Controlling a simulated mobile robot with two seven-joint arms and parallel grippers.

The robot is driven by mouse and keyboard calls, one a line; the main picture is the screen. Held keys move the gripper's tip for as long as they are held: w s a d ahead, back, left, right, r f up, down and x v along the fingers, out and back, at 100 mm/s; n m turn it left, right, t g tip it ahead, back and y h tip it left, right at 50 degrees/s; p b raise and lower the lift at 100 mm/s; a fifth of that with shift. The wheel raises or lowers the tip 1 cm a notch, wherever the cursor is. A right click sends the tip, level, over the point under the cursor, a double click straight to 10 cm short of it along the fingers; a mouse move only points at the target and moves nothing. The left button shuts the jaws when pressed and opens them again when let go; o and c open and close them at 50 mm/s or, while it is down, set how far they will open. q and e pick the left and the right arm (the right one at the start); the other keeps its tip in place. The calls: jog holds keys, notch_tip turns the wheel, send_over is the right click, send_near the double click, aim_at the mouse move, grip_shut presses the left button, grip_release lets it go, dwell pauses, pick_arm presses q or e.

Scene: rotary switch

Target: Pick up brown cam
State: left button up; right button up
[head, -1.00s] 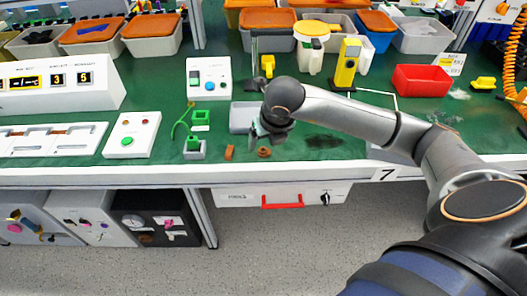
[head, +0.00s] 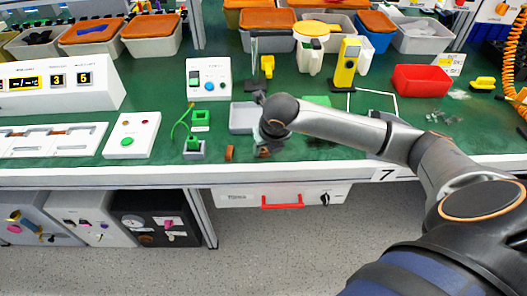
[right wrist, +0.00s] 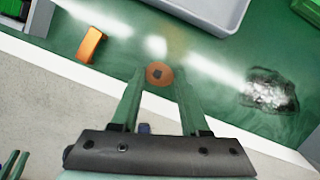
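The brown cam (right wrist: 159,75) is a small round brown disc with a dark hole, lying on the green worktop near its front edge. In the head view the brown cam (head: 263,153) is partly hidden by my right gripper. My right gripper (right wrist: 160,78) has its two green fingers apart, one on each side of the cam. Small gaps show between fingertips and cam, so it does not look gripped. In the head view my right gripper (head: 266,144) points down at the cam. My left gripper is not in view.
An orange-brown block (right wrist: 90,45) lies left of the cam. A grey tray (head: 242,117) is just behind. A green part on a stand (head: 194,148) is further left. A dark patch (right wrist: 270,90) is to the right. The worktop's white front edge (head: 180,173) is close.

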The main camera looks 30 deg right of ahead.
aim_at(265, 152)
grip_shut()
